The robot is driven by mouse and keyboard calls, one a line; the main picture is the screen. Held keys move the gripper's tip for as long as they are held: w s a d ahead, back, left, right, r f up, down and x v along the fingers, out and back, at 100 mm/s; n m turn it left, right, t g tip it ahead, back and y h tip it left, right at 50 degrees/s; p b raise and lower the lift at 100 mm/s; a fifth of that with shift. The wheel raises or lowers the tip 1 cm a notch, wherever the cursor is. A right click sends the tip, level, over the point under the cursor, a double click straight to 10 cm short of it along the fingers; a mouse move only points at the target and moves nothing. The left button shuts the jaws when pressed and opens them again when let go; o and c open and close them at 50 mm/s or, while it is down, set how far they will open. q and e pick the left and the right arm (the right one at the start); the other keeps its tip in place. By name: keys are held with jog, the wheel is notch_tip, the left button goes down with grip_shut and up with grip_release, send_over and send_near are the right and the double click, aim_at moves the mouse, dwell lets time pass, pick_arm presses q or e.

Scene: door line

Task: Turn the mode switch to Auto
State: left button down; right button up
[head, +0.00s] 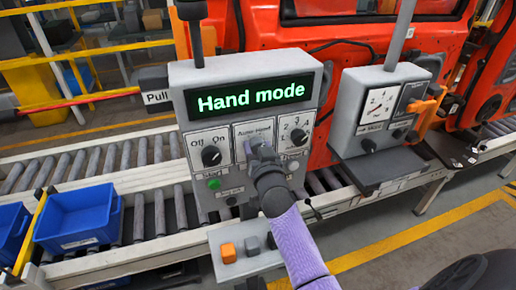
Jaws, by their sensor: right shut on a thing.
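The grey control box (182,80) stands in the middle of the view. Its display (250,98) reads "Hand mode" in green letters. The middle panel, labelled "Auto Hand" (253,132), carries the mode switch, whose knob is hidden behind my right gripper. My right gripper (257,150) is shut on the mode switch, with its arm coming up from the lower right. Which way the knob points cannot be seen. My left gripper is not in view.
An Off/On knob (211,155) is left of the mode switch and a numbered knob (298,137) right of it. A green start button (214,184) sits below. A second box with a gauge (378,106) stands right. Blue bins (80,215) are at left.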

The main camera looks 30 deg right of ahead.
jog(key=n+b, duration=0.1)
jog(key=n, duration=0.3)
jog(key=shift+f, duration=0.1)
jog(key=n, duration=0.4)
jog(key=shift+t+b, duration=0.3)
jog(key=n, duration=0.3)
jog(key=shift+n, duration=0.4)
jog(key=shift+n+t+y+b, duration=0.3)
jog(key=shift+n+y+b, duration=0.2)
jog(key=shift+n, duration=1.5)
jog(key=o, duration=1.3)
jog(key=v, duration=1)
jog(key=shift+b, duration=0.4)
